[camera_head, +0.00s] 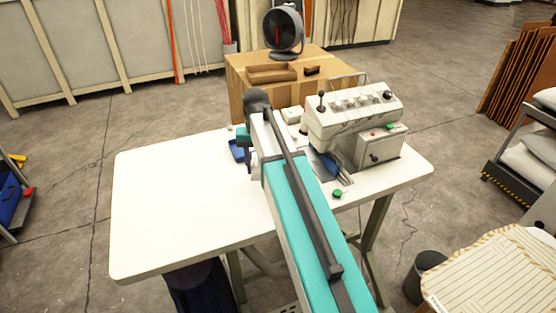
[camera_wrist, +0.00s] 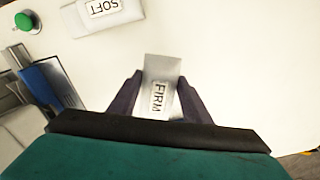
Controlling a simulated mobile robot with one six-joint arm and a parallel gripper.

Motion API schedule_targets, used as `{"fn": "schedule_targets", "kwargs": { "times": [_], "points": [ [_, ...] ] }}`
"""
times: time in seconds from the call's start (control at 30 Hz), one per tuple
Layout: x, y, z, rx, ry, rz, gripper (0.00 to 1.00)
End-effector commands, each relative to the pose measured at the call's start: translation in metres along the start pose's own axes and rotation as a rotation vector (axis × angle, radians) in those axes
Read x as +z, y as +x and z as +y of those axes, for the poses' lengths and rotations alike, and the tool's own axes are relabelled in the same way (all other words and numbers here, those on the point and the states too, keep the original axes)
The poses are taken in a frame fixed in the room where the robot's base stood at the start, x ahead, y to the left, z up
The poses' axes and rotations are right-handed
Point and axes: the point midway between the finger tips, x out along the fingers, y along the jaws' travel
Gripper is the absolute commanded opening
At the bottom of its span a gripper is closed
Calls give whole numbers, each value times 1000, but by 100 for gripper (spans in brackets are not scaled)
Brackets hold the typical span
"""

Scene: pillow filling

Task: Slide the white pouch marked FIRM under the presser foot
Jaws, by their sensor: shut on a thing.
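The white pouch marked FIRM (camera_wrist: 162,68) is between the two dark fingers of my gripper (camera_wrist: 160,80) in the wrist view. My gripper is shut on it, with the label facing the camera. A second white pouch marked SOFT (camera_wrist: 103,14) lies on the table at the top of the wrist view, apart from my fingers. The white sewing machine (camera_head: 352,112) stands at the table's right side in the head view. I cannot make out its presser foot; my arm covers part of that area.
A blue part (camera_wrist: 50,84) with grey metal beside it is left of my gripper in the wrist view. A green button (camera_head: 337,193) sits near the table's front right. The white table (camera_head: 170,205) is clear on its left side.

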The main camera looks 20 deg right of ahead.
Motion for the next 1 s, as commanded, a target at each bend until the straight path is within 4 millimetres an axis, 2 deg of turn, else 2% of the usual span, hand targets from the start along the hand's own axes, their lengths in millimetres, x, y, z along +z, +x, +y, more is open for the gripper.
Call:
{"fn": "schedule_targets", "kwargs": {
  "times": [0.7,1.0],
  "points": [
    [-33,8,57,1,897,0,23],
    [-41,12,74,0,1170,1,23]
  ]
}}
